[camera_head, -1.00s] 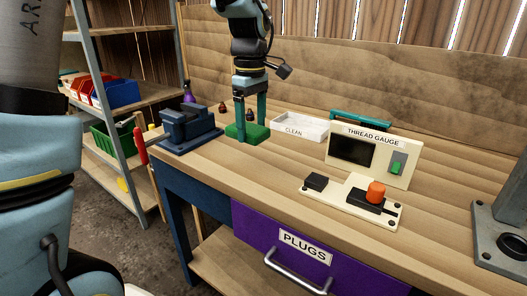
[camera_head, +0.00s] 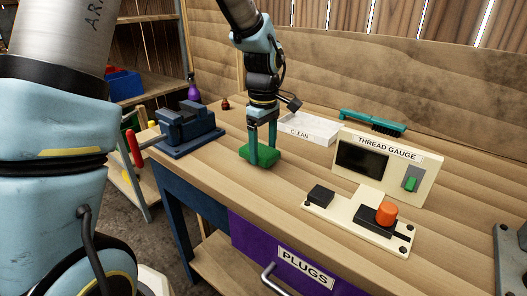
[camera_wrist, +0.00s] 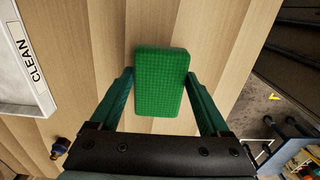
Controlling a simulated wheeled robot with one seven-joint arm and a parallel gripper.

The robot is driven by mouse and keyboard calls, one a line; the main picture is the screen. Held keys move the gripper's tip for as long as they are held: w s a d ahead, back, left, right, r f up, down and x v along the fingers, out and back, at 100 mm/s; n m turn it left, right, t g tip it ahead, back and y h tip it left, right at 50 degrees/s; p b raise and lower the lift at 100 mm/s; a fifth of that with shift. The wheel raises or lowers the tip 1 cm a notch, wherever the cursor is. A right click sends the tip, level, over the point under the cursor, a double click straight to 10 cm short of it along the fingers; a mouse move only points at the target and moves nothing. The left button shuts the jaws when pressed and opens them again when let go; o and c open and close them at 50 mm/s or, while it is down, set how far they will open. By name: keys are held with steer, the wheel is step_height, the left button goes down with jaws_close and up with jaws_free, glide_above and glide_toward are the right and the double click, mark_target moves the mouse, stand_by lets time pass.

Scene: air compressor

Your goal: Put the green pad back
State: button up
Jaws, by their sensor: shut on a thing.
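The green pad (camera_head: 252,152) is a flat rectangular block with a textured face. My gripper (camera_head: 264,158) points down with its two green fingers on either side of the pad, shut on it. The wrist view shows the pad (camera_wrist: 161,85) between the fingertips (camera_wrist: 160,76). The pad is over the bare wood between the blue vise and the white tray marked CLEAN (camera_head: 318,130). Whether it touches the bench cannot be told. The tray also shows at the left of the wrist view (camera_wrist: 40,88).
The blue vise (camera_head: 188,132) with a red-handled lever stands left of my gripper. The thread gauge (camera_head: 390,162) stands to the right, with a green brush (camera_head: 372,122) behind it and a plate with an orange knob (camera_head: 386,214) in front. Bare bench lies in front of the tray.

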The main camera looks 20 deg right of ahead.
mark_target(263, 151)
steer(key=shift+f, duration=0.85)
steer(key=shift+f, duration=0.15)
steer(key=o, duration=1.2)
steer(key=shift+c, duration=0.2)
step_height(263, 151, up, 12)
steer(key=b, duration=0.1)
steer(key=w+a+f+m, duration=0.1)
steer(key=a+f+m, duration=0.1)
steer(key=a, duration=0.7)
steer(key=w+a+f+m, duration=0.1)
steer(key=w+a+f, duration=0.15)
steer(key=a, duration=0.55)
steer(key=s+a+f+m, duration=0.2)
steer(key=s+a, duration=0.1)
steer(key=a, duration=0.4)
steer(key=s+a+f+m+t, duration=0.1)
steer(key=s+a+f+m, duration=0.1)
steer(key=a, duration=0.4)
steer(key=shift+s+a+f+t, duration=0.3)
steer(key=shift+s+a+f, duration=0.15)
steer(key=shift+s, duration=0.3)
